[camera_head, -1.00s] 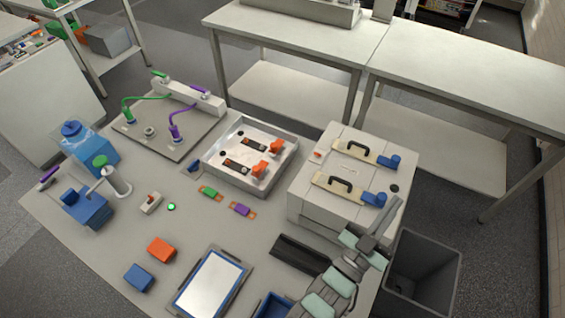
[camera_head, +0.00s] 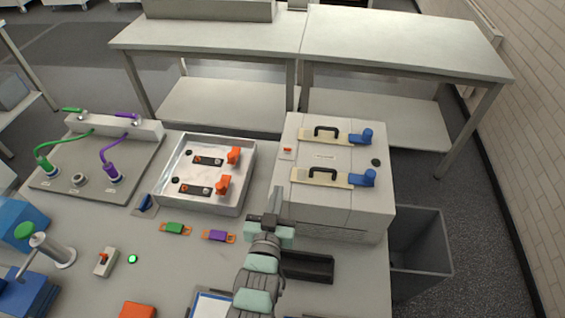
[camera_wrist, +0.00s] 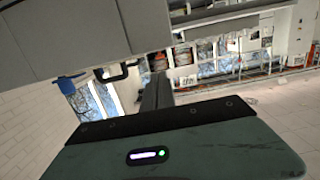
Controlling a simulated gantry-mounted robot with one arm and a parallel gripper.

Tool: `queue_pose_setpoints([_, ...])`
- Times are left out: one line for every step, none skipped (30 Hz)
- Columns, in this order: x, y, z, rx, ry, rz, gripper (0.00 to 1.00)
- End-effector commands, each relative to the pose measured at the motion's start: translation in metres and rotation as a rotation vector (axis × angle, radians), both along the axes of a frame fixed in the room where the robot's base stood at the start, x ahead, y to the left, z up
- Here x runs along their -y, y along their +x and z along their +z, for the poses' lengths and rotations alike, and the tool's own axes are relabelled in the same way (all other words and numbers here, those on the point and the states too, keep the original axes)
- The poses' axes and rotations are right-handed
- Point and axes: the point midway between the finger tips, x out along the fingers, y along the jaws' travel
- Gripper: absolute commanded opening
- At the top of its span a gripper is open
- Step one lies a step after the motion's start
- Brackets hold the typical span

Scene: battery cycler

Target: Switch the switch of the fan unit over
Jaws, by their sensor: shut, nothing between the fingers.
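A white cabinet (camera_head: 340,210) stands at the right of the bench, with a small orange switch (camera_head: 287,150) at the left of its top. A separate small white switch box (camera_head: 104,264) with an orange-red lever stands at the front left beside a lit green lamp (camera_head: 132,259). I cannot read which one is marked as the fan unit's. My gripper (camera_head: 277,194) is shut and empty, near the cabinet's front left corner and apart from both switches. In the wrist view, the shut fingers (camera_wrist: 157,92) point ahead and the cabinet (camera_wrist: 70,35) fills the upper left.
Two black-handled plates with blue knobs (camera_head: 369,178) lie on the cabinet. A metal tray (camera_head: 208,202) with orange-ended modules stands left of it. Green (camera_head: 175,229) and purple (camera_head: 218,236) pieces lie in front. A black holder (camera_head: 308,267) is beside my arm; a grey bin (camera_head: 420,240) stands right.

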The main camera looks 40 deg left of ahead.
Motion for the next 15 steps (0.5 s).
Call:
queue_pose_setpoints([-0.001,0.002,0.0,0.001,0.001,0.0,0.0])
queue_pose_setpoints([-0.002,0.003,0.0,0.001,0.001,0.0,0.0])
queue_pose_setpoints([-0.004,0.006,0.0,0.002,0.001,0.0,0.0])
queue_pose_setpoints([-0.005,0.008,-0.001,0.002,0.001,-0.001,0.0])
queue_pose_setpoints([-0.007,0.011,-0.001,0.001,0.0,-0.001,0.0])
queue_pose_setpoints([-0.01,0.016,-0.002,0.001,0.0,-0.001,0.0])
queue_pose_setpoints([-0.013,0.019,-0.003,0.0,0.0,-0.001,0.0])
queue_pose_setpoints([-0.015,0.023,-0.003,0.001,0.0,-0.001,0.0])
queue_pose_setpoints([-0.019,0.028,-0.003,0.003,0.002,-0.001,0.0])
queue_pose_setpoints([-0.022,0.033,-0.003,0.003,0.002,-0.001,0.0])
queue_pose_setpoints([-0.025,0.037,-0.003,0.004,0.003,-0.001,0.0])
queue_pose_setpoints([-0.029,0.043,-0.005,0.003,0.001,-0.001,0.0])
queue_pose_setpoints([-0.032,0.047,-0.006,0.001,0.0,-0.001,0.0])
queue_pose_setpoints([-0.035,0.052,-0.007,0.002,0.0,-0.001,0.0])
queue_pose_setpoints([-0.039,0.057,-0.006,0.005,0.002,-0.001,0.0])
